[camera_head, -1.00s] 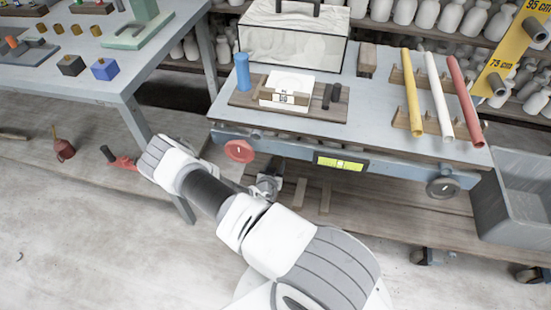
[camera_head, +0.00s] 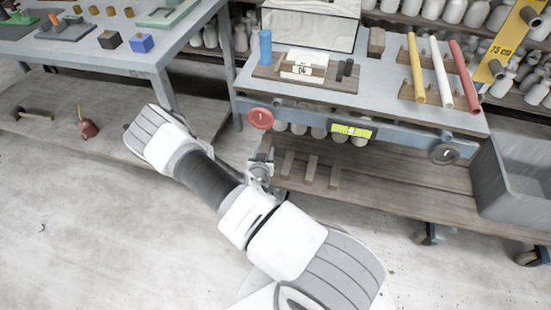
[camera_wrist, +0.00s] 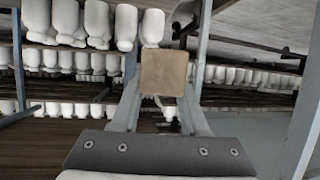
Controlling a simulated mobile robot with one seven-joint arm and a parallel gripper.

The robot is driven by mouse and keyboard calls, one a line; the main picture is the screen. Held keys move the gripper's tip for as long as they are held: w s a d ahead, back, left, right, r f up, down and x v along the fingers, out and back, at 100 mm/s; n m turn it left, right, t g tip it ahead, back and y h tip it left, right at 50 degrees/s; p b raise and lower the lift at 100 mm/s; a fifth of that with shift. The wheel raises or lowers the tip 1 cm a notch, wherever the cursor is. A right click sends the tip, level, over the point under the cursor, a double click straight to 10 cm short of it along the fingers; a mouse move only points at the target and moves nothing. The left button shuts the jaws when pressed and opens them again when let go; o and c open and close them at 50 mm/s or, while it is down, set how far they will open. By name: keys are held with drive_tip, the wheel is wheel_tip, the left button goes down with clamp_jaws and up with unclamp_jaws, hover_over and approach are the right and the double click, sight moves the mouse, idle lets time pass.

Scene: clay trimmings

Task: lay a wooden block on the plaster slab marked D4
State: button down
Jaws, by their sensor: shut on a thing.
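The plaster slab marked D4 (camera_head: 304,57) is a white slab with a small label, lying on a wooden board (camera_head: 268,73) on the grey-blue worktable. In the wrist view a tan wooden block (camera_wrist: 163,72) sits between the fingertips of my gripper (camera_wrist: 163,90), which is shut on it. In the head view my gripper (camera_head: 262,172) is mostly behind my own arm, in front of and below the table's front edge. The block cannot be made out there. My gripper is apart from the slab.
Another brown block (camera_head: 376,42) lies behind. Yellow, white and red tubes (camera_head: 441,70) lie at right. A grey bin (camera_head: 515,175) stands right.

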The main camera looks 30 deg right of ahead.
drive_tip(key=w+a+r+n+t+y+p, duration=0.1)
drive_tip(key=a+r+n+y, duration=0.15)
drive_tip(key=a+r, duration=0.5)
drive_tip(key=w+a+r+n+t+y+p, duration=0.1)
drive_tip(key=a+r+n+y, duration=0.3)
drive_tip(key=r, duration=0.6)
drive_tip(key=s+a+r+p, duration=0.1)
drive_tip(key=a+r+p, duration=0.1)
drive_tip(key=r+p, duration=0.6)
drive_tip(key=s+a+r+y+p, duration=0.1)
drive_tip(key=s+a+r+p, duration=0.1)
drive_tip(key=r+p, duration=0.7)
drive_tip(key=shift+s+a+r+t+p, duration=0.3)
drive_tip(key=shift+a+r, duration=0.3)
drive_tip(key=shift+a, duration=0.1)
